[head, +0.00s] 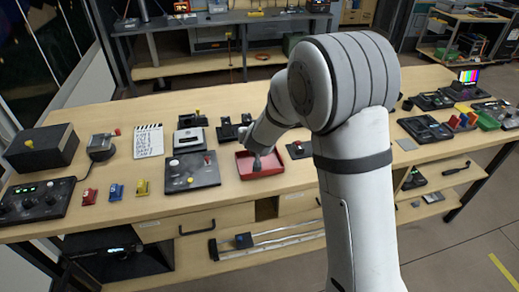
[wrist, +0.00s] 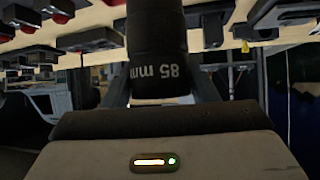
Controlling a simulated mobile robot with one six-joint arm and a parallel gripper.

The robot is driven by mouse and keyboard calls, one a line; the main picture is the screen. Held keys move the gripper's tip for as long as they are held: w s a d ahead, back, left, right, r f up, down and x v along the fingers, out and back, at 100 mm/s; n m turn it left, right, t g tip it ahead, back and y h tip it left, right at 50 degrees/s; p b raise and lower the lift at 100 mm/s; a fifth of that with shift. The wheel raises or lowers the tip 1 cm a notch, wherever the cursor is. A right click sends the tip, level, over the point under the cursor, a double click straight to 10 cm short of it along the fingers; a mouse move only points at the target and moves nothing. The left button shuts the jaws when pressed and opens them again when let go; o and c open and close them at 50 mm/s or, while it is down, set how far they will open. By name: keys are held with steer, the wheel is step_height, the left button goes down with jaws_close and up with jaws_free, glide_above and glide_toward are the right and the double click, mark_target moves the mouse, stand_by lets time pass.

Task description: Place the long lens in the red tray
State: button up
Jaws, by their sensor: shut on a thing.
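The red tray (head: 245,174) sits near the front edge of the wooden bench, in the middle of the head view. My gripper (head: 257,162) points down over the tray, and it looks small there behind my arm. In the wrist view my gripper (wrist: 158,88) is shut on the long lens (wrist: 157,45), a black cylinder marked "85 mm" held between the two fingers. The lens is not clearly made out in the head view. I cannot tell whether it touches the tray floor.
A clapperboard (head: 148,141) and small coloured blocks (head: 116,191) lie further left. My arm hides bench to the right.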

steer(key=shift+w+d+f, duration=0.15)
steer(key=shift+f, duration=0.35)
steer(key=shift+w+d+f, duration=0.1)
steer(key=shift+f, duration=0.4)
step_height(320, 180, down, 4)
steer(key=shift+r, duration=0.25)
steer(key=shift+s+d+r, duration=0.1)
steer(key=shift+f, duration=0.25)
steer(key=o, duration=1.3)
steer(key=shift+r, duration=0.1)
